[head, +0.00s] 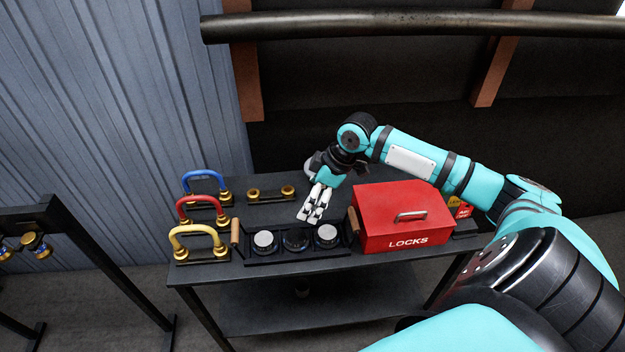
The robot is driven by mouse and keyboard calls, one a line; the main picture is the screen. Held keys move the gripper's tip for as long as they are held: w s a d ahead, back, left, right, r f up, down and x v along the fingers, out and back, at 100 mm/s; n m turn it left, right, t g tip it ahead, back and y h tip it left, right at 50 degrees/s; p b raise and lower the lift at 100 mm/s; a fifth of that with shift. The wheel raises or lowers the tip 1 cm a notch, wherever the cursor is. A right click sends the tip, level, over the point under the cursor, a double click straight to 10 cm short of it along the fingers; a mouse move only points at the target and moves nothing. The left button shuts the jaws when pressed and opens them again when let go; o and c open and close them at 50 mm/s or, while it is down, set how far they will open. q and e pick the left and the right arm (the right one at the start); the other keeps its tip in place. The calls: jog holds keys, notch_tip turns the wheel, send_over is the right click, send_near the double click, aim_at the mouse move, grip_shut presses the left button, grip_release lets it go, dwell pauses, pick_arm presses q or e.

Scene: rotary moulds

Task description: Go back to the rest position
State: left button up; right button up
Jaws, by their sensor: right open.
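My right gripper (312,214) is open over the middle of the dark table (205,274). Its white fingers point down, just behind a black tray (285,259) with several round pieces. I see nothing held between the fingers. My right arm reaches in from the right, above and behind the red box. My left gripper is not in view.
A red box (385,238) marked LOCKS stands right of the gripper. Blue (206,176), red (199,202) and yellow (198,233) handles stand at the table's left. A brass-ended piece (271,194) lies behind. A black frame (82,249) stands at far left.

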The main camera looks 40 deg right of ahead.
jog(key=shift+f, duration=0.15)
jog(key=s+a+f, duration=0.9)
jog(key=s+a, duration=0.2)
jog(key=a, duration=0.3)
jog(key=s+a+r+m+h, duration=0.1)
jog(key=s+r+m+h, duration=0.15)
jog(key=s+m, duration=0.6)
jog(key=s+f+n+g+b, duration=0.1)
jog(key=s+f+b, duration=0.15)
jog(key=f, duration=1.35)
jog(key=s+f+n+b, duration=0.1)
jog(key=s+f+b, duration=0.15)
jog(key=f, duration=1.35)
jog(key=s+d+f+b, duration=0.1)
jog(key=s+f+b, duration=0.1)
jog(key=s+f, duration=0.6)
jog(key=s+d+f+g+b, duration=0.1)
jog(key=s+d+f+b, duration=0.1)
jog(key=s+f, duration=0.6)
notch_tip(320, 180, down, 4)
jog(key=shift+f+h, duration=0.2)
jog(key=shift+h, duration=0.25)
